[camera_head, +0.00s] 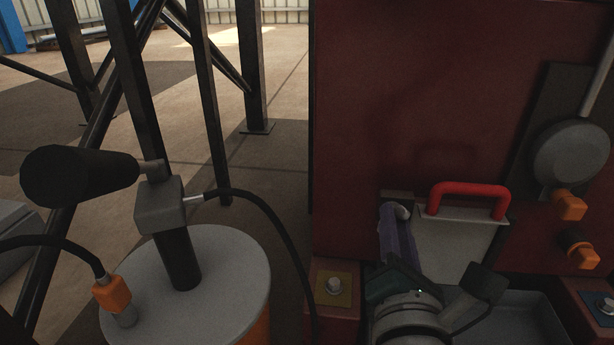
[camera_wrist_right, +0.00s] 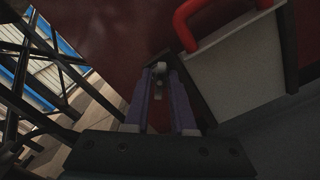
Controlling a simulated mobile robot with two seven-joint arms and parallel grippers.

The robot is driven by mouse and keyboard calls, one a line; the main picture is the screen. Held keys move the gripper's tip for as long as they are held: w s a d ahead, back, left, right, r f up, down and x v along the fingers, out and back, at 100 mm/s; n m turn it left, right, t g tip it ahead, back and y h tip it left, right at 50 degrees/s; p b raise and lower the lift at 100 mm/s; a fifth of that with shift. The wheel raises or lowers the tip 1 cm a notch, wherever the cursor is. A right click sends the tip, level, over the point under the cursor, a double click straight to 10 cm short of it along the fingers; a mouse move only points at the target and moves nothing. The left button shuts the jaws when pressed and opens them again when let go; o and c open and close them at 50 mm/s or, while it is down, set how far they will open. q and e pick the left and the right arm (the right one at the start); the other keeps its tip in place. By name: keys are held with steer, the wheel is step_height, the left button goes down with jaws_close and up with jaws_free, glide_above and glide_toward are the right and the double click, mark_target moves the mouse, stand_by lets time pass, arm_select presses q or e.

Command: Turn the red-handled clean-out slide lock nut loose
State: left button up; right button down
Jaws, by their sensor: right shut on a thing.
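The clean-out slide is a pale grey plate (camera_head: 455,238) with a red handle (camera_head: 468,187), low on the dark red machine wall. The slide plate (camera_wrist_right: 232,65) and red handle (camera_wrist_right: 186,22) also show at the upper right of the right wrist view. The small grey lock nut (camera_wrist_right: 158,74) sits left of the plate. My right gripper (camera_head: 396,212) reaches up from below, beside the plate's left edge. In the right wrist view its purple fingers (camera_wrist_right: 159,84) are shut on the nut. In the head view the fingers mostly hide the nut. My left gripper is not in view.
A grey tray (camera_head: 510,322) lies below the slide, between bolted red feet. A round grey cover (camera_head: 570,152) and orange fittings (camera_head: 580,248) are at the right. A drum (camera_head: 225,275) with a pump and black hoses stands at the left, before black steel legs.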

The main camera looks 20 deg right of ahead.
steer(key=c, duration=0.9)
jaws_free()
steer(key=p+v, duration=0.3)
steer(key=v, duration=0.7)
